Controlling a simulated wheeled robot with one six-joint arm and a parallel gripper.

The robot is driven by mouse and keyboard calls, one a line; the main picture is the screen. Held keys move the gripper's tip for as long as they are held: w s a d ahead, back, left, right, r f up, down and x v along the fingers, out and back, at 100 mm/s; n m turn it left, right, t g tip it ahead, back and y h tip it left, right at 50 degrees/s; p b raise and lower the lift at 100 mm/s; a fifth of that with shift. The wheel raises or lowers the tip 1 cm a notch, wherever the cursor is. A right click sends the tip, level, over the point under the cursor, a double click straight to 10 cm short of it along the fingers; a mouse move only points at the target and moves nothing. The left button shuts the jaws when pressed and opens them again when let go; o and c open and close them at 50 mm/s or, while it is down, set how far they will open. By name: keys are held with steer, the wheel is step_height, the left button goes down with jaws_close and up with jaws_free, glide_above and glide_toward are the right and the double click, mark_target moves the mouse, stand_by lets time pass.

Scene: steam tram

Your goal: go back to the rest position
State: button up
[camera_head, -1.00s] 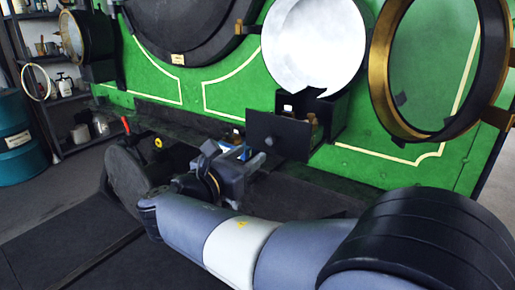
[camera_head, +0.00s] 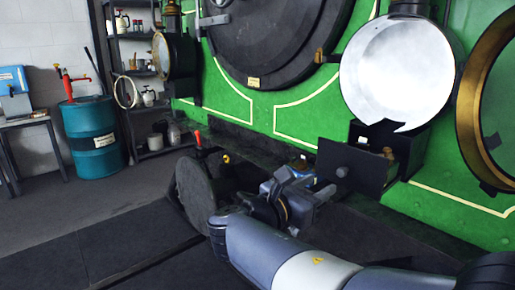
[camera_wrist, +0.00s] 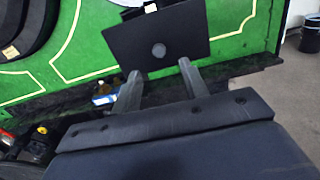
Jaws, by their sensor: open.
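My gripper (camera_wrist: 158,85) is open and empty in the wrist view, its two fingers apart below the dark drawer front. In the head view my gripper (camera_head: 318,186) is at the end of my arm, low in front of the green tram front (camera_head: 290,110). The dark drawer (camera_head: 350,166) with a round knob stands pulled out of its box under the white round lamp reflector (camera_head: 397,75). The drawer front also shows in the wrist view (camera_wrist: 185,38). My fingertips look apart from the knob. I see no marker of a rest position.
A brass-rimmed lamp door (camera_head: 470,110) hangs open at the right. A dark round buffer (camera_head: 194,195) stands left of my wrist. A teal drum (camera_head: 93,140) and shelves (camera_head: 135,70) stand at the far left. The floor at the lower left is clear.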

mark_target(341, 172)
steer(key=x, duration=0.9)
steer(key=shift+w, duration=0.2)
steer(key=shift+f, duration=0.15)
